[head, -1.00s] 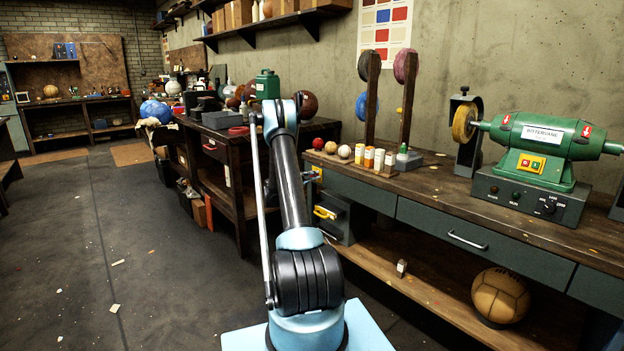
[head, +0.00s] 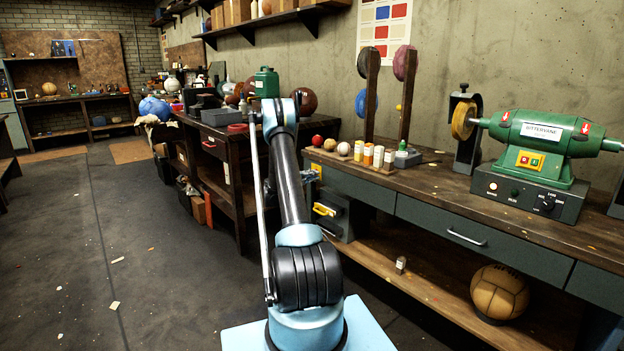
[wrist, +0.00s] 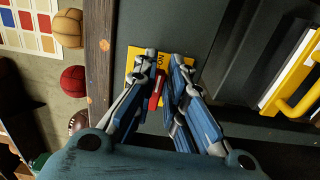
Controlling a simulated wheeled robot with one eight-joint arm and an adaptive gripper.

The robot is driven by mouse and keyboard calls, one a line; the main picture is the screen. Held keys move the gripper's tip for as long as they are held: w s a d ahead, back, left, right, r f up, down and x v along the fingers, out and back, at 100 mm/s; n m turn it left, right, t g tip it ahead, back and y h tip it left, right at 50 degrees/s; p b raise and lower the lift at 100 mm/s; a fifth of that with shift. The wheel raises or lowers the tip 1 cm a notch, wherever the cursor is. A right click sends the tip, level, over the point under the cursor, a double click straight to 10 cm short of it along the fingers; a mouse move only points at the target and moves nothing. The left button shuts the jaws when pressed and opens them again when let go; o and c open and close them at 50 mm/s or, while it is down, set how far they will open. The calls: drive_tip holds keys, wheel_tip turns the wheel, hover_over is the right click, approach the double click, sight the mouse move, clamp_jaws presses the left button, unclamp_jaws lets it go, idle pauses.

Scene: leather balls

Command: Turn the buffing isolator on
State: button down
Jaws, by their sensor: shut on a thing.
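The buffing isolator is a yellow plate (wrist: 133,62) with a red handle (wrist: 154,100) on the grey bench front, and part of the word "ON" shows on it in the wrist view. My gripper (wrist: 163,60) is at the plate, with a finger on each side of the red handle, shut on it. The fingers hide part of the plate and handle, so the handle's exact angle is hard to tell. In the head view my gripper (head: 311,175) is small at the bench's left end, and my arm hides part of that area. The green buffing machine (head: 540,140) stands on the bench.
A yellow drawer-type handle (wrist: 300,85) on a dark box is beside the isolator. Balls and small bottles (head: 368,155) stand on the bench top (head: 440,170) above. A ball (head: 500,293) lies on the lower shelf. The floor (head: 150,270) at left is mostly clear.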

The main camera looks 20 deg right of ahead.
drive_tip(key=shift+s+f, duration=0.1)
drive_tip(key=shift+f, duration=0.05)
drive_tip(key=c, duration=1.6)
unclamp_jaws()
drive_tip(key=shift+c, duration=0.2)
drive_tip(key=v, duration=1.2)
